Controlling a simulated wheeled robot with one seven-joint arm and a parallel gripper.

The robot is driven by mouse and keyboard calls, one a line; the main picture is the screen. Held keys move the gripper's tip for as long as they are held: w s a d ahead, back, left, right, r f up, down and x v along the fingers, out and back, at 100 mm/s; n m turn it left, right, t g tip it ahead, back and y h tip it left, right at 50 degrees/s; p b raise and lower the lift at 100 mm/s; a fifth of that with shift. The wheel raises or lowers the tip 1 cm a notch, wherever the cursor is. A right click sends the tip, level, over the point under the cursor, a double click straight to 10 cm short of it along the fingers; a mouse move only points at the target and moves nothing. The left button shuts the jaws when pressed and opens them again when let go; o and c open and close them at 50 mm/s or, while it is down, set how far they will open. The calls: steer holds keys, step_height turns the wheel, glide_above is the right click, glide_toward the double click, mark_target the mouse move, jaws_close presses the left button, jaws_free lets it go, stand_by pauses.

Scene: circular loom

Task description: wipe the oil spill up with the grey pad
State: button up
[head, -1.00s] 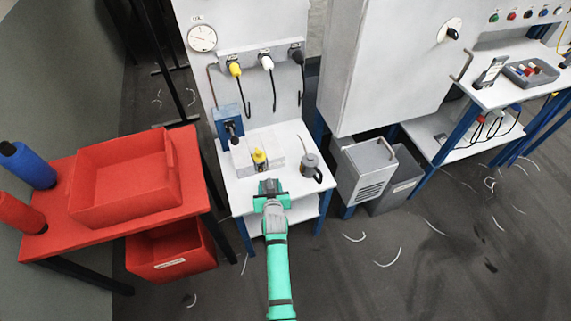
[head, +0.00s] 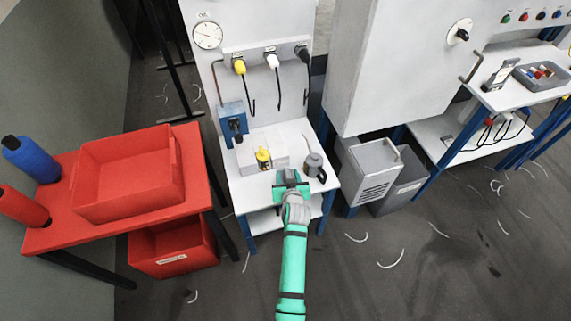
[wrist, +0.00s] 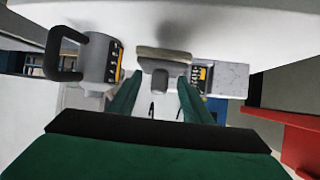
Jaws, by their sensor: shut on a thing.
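My gripper (head: 290,178) is over the front part of the small white bench (head: 240,187). In the wrist view its two green fingers are closed on the block-shaped grip of the grey pad (wrist: 163,53). The pad's flat slab lies across beyond the fingertips, close to the white bench top; I cannot tell if it touches. In the head view the gripper hides the pad. I see no clear oil spill on the visible bench top; the area under the pad is hidden. Dark patches (head: 494,271) mark the floor at right; I cannot tell if they are oil.
A blue vice-like device (head: 232,124) is at the back left. Red bins (head: 127,184) stand left, grey bins (head: 370,171) right.

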steer(key=shift+r, duration=2.25)
steer(key=shift+w, duration=0.1)
